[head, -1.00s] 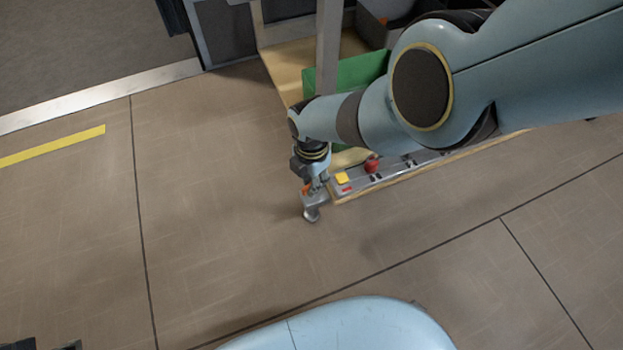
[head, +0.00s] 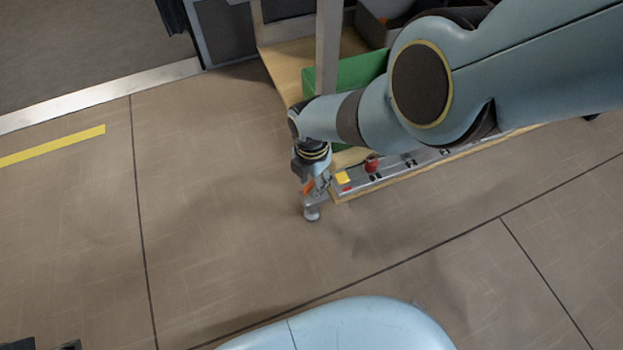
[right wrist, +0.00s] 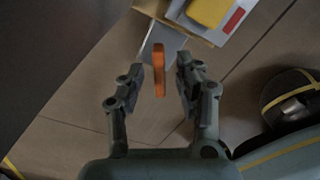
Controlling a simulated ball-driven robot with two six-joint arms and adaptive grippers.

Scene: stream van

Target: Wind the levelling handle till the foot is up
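The orange levelling handle (right wrist: 158,70) stands between the two fingers of my right gripper (right wrist: 161,82) in the right wrist view. The fingers are parted, with a gap showing on the handle's right side. In the head view the right gripper (head: 313,184) is at the left front corner of the console, with a bit of the orange handle (head: 308,187) showing beside it. A grey rounded metal piece (head: 312,213), perhaps the foot, is just below it; its height above the floor is unclear. Dark parts at the bottom left, possibly my left gripper (head: 66,346), are cut off.
The wooden-edged console (head: 400,172) carries a yellow button (head: 343,177) and a red knob (head: 372,163). A grey post (head: 327,50) and a green panel (head: 358,72) stand behind my right forearm. The brown floor left and in front is clear.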

